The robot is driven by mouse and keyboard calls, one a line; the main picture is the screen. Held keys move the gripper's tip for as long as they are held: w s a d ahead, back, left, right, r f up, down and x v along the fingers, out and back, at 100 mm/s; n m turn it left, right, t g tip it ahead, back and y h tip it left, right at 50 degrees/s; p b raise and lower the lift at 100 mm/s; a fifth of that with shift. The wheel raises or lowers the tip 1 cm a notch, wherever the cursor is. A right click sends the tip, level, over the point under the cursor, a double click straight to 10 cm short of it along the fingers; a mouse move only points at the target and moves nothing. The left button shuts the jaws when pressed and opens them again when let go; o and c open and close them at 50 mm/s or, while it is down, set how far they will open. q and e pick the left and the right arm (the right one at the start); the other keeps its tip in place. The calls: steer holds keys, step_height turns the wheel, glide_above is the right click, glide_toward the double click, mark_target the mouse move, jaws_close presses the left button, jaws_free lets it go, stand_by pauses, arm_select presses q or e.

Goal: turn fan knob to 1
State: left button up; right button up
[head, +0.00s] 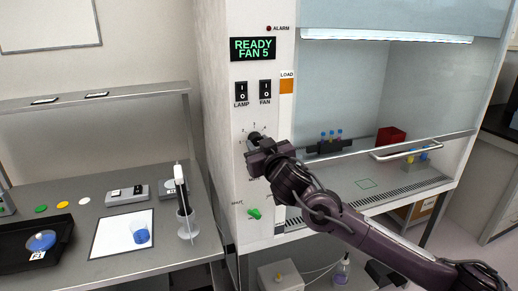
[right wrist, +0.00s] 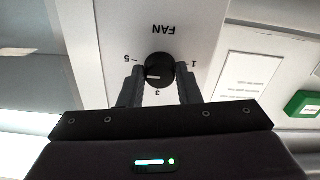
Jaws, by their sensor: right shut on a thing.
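The round black fan knob (right wrist: 160,68) sits on the white panel in the right wrist view, where the label FAN appears upside down. A 5 is at its left, a 1 at its right and a 3 below. A pale mark on the knob lies left of its middle, towards the 5 side. My right gripper (right wrist: 161,88) has one finger on each side of the knob and is shut on it. In the head view my right gripper (head: 256,143) covers most of the knob. The display (head: 253,49) reads READY FAN 5. My left gripper is not seen.
Lamp switch (head: 241,91) and fan switch (head: 265,89) are above the knob, and a green knob (head: 254,213) is below. The hood's work surface (head: 400,186) is to the right, a bench (head: 90,185) to the left.

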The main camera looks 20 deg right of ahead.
steer(key=n+b, duration=0.2)
steer(key=n, duration=0.1)
steer(key=shift+f+n, duration=0.2)
steer(key=shift+n, duration=0.1)
steer(key=n+b, duration=1.5)
steer(key=n, duration=1)
steer(key=shift+r+b, duration=0.15)
steer(key=shift+b, duration=0.2)
arm_select(q)
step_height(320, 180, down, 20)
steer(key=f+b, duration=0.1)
steer(key=b, duration=0.1)
arm_select(e)
steer(key=n, duration=0.5)
steer(key=shift+n+b, duration=0.5)
steer(key=shift+n, duration=0.3)
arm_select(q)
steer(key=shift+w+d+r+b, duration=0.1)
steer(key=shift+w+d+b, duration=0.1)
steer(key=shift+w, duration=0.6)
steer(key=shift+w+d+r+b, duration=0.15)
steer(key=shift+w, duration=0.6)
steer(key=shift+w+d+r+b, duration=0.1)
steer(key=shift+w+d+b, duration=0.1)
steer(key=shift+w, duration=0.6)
arm_select(e)
steer(key=shift+a+n, duration=0.1)
steer(key=shift+n, duration=1.5)
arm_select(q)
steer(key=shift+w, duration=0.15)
